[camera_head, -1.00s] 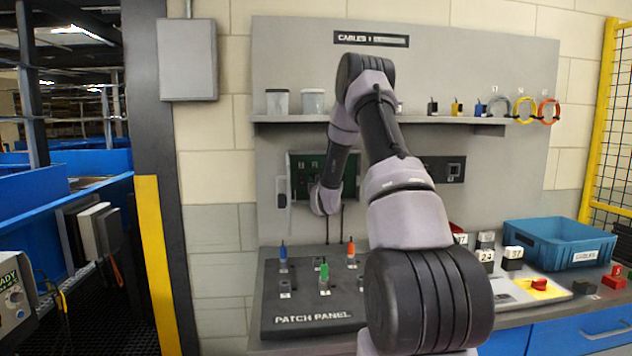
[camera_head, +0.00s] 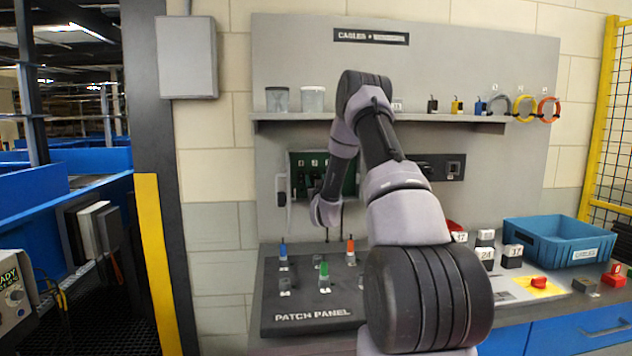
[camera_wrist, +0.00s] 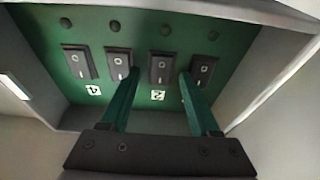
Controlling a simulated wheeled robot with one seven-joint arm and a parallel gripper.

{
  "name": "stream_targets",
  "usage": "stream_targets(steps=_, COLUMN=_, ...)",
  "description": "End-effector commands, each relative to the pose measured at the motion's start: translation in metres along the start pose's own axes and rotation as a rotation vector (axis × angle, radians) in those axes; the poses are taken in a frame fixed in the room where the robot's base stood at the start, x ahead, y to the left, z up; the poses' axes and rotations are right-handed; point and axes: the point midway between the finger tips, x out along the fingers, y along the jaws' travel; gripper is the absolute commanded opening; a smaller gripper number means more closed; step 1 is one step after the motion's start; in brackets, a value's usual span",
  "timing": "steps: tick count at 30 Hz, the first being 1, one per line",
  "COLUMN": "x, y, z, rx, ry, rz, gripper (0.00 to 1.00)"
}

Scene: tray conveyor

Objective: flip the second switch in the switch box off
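In the wrist view the switch box (camera_wrist: 230,32) shows a green panel with a row of dark rocker switches. White labels 4 and 2 are readable; my fingers cover the places between and beside them. The switch (camera_wrist: 160,67) above label 2 lies between my two fingertips in the picture. My gripper (camera_wrist: 159,76) is open, with nothing held. Whether its tips touch the panel or switches, and which way the switch is tilted, I cannot tell. In the head view the green box (camera_head: 350,185) is on the wall panel, partly hidden by my arm.
Below the box lies the patch panel (camera_head: 300,318) with blue, green and orange plugs standing on it. A shelf (camera_head: 480,119) above holds cups and small parts. A blue crate (camera_head: 560,245) stands on the bench to the right.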

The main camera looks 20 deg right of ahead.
Motion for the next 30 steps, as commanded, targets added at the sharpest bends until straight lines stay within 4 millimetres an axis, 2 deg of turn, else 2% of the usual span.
stream_targets(steps=5, x=-0.003, y=0.000, z=0.000, rx=0.000, ry=0.000, rz=0.000, gripper=0.62)
stream_targets(steps=8, x=-0.014, y=0.000, z=0.000, rx=0.000, ry=-0.002, rz=-0.001, gripper=0.62)
stream_targets(steps=18, x=-0.080, y=0.000, z=0.001, rx=0.000, ry=-0.004, rz=0.000, gripper=0.62)
stream_targets(steps=21, x=-0.095, y=0.001, z=0.001, rx=-0.001, ry=-0.002, rz=0.001, gripper=0.62)
stream_targets(steps=25, x=-0.105, y=0.000, z=0.001, rx=0.001, ry=-0.001, rz=0.000, gripper=0.62)
stream_targets(steps=30, x=-0.109, y=0.000, z=0.000, rx=0.001, ry=0.000, rz=0.000, gripper=0.62)
